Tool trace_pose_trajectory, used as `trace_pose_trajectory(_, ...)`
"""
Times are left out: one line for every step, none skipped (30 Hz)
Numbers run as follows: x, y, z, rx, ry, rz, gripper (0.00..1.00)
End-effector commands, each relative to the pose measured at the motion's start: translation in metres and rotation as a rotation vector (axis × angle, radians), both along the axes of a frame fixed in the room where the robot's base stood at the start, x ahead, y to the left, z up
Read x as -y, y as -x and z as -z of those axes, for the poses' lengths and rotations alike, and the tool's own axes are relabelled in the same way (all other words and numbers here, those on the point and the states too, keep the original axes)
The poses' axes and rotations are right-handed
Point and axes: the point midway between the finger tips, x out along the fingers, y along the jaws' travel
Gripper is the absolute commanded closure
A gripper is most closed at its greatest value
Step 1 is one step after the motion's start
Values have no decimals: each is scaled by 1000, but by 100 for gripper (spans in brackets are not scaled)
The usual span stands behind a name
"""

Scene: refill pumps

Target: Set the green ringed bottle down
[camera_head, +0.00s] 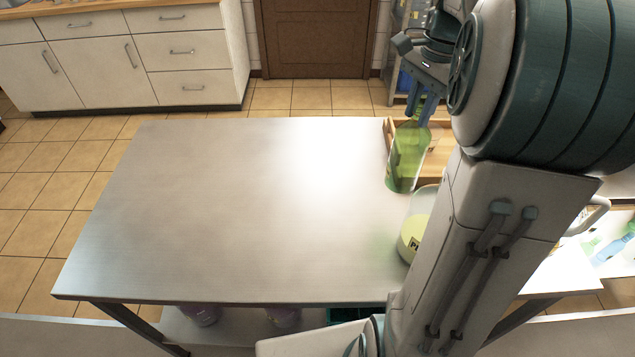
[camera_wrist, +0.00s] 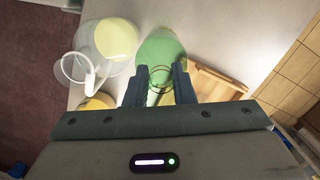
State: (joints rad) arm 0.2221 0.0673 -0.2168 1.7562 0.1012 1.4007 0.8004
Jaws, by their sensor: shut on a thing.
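The green ringed bottle (camera_head: 407,158) is a clear green bottle, held neck-up and slightly tilted near the right end of the steel table (camera_head: 230,210). My gripper (camera_head: 422,108) is shut on its upper part from above. In the wrist view the bottle (camera_wrist: 160,52) lies between the two dark fingers of my gripper (camera_wrist: 160,88), with a ring visible around its neck. The bottle's base appears close to the table top; I cannot tell whether it touches.
A wooden tray (camera_head: 440,160) lies behind the bottle. A clear jug (camera_wrist: 108,42) with pale yellow-green content stands beside it, partly hidden by my arm in the head view. The left and middle of the table are clear. Cabinets (camera_head: 130,60) stand behind.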

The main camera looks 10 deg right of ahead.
Motion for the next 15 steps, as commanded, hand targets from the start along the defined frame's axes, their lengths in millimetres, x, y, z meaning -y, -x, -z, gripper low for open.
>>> trace_pose_trajectory(-2, -1, 2, 0, -1, 0, 100)
trace_pose_trajectory(-5, -2, 3, 0, -1, 0, 100)
trace_pose_trajectory(-9, -5, 6, 0, -1, -1, 100)
trace_pose_trajectory(-12, -8, 8, 0, -1, -2, 100)
trace_pose_trajectory(-17, -10, 11, -1, -2, -3, 100)
trace_pose_trajectory(-22, -15, 15, -2, -2, -5, 100)
trace_pose_trajectory(-27, -19, 18, -2, -1, -5, 100)
trace_pose_trajectory(-32, -22, 21, -3, -2, -7, 100)
trace_pose_trajectory(-38, -26, 25, -2, -2, -7, 100)
trace_pose_trajectory(-43, -30, 29, -2, -2, -7, 100)
trace_pose_trajectory(-48, -34, 33, -3, -1, -9, 100)
trace_pose_trajectory(-55, -39, 38, -3, -1, -9, 100)
trace_pose_trajectory(-60, -42, 42, -3, -1, -9, 100)
trace_pose_trajectory(-65, -47, 45, -4, -1, -8, 100)
trace_pose_trajectory(-72, -51, 50, -3, -1, -9, 100)
